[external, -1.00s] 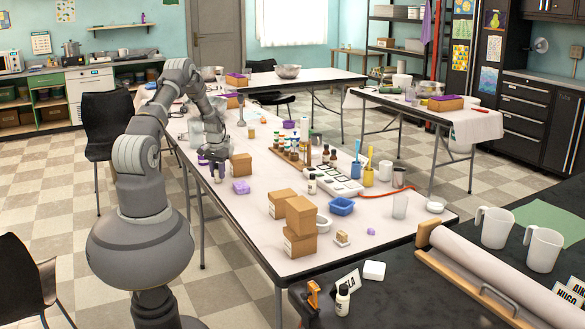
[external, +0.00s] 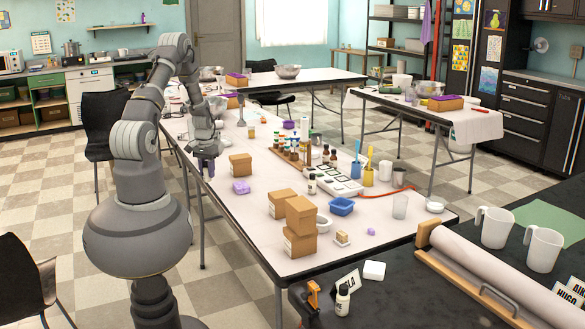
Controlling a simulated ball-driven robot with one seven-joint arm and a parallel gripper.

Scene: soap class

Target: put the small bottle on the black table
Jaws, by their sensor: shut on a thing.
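My gripper (external: 206,158) is at the left edge of the long white table (external: 255,230), pointing down. It is shut on what looks like a small dark purple bottle (external: 210,169), mostly hidden by the fingers. I cannot tell whether the bottle is clear of the tabletop. The black table (external: 400,292) is at the front right, far from my gripper.
The black table holds a paper roll (external: 495,272), mugs (external: 543,249), a name card and a white block (external: 374,270). Bare black surface lies between them.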

